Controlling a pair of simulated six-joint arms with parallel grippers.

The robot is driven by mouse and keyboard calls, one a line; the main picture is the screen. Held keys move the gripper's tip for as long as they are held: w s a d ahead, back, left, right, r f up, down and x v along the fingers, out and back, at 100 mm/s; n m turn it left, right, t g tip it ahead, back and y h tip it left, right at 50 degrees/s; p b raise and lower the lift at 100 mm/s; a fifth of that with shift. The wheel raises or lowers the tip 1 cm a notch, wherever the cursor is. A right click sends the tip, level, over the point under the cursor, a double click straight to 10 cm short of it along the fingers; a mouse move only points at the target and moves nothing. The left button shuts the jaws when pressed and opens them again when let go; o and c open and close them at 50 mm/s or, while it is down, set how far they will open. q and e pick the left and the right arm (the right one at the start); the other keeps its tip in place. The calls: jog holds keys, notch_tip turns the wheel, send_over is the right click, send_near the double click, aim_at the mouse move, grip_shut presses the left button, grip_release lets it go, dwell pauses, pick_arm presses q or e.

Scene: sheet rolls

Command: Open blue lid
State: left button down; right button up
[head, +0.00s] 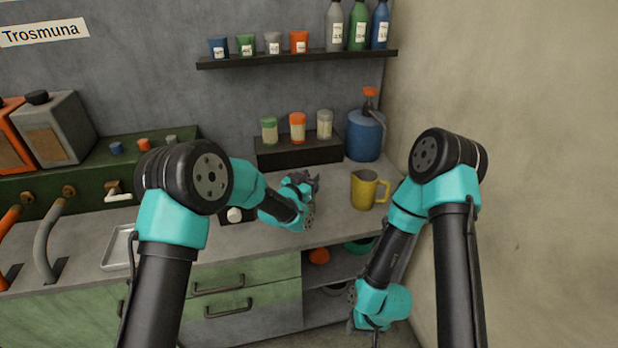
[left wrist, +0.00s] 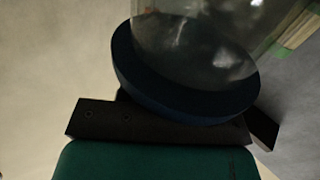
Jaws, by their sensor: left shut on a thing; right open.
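In the left wrist view a dark blue round lid (left wrist: 180,103) sits on a clear, see-through container (left wrist: 195,50). My left gripper (left wrist: 160,122) is at the lid's edge, shut on it. In the head view my left gripper (head: 305,183) is low over the counter, in front of the black riser; I cannot make out the lid or the container there. My right gripper (head: 364,328) hangs low in front of the open lower shelf, open and holding nothing that I can see.
A yellow jug (head: 364,190) and a blue spray canister (head: 365,135) stand right of my left gripper. Several jars stand on the black riser (head: 298,150). A wall shelf (head: 300,59) holds cups and bottles. A metal tray (head: 116,250) lies on the counter's left.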

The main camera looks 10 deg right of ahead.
pick_arm(q)
jog(key=shift+r, duration=0.15)
jog(key=shift+w+r+n+g+y, duration=0.75)
jog(key=shift+r+n+g, duration=0.2)
jog(key=shift+n+g, duration=0.2)
jog(key=shift+w+r+n+g+y, duration=0.45)
jog(key=shift+w+r+n+g, duration=0.25)
jog(key=shift+n+g, duration=0.3)
jog(key=shift+w, duration=0.1)
jog(key=c, duration=0.8)
grip_release()
jog(key=shift+f, duration=0.1)
jog(key=shift+a, duration=0.1)
jog(key=v, duration=1.7)
jog(key=shift+a, duration=0.15)
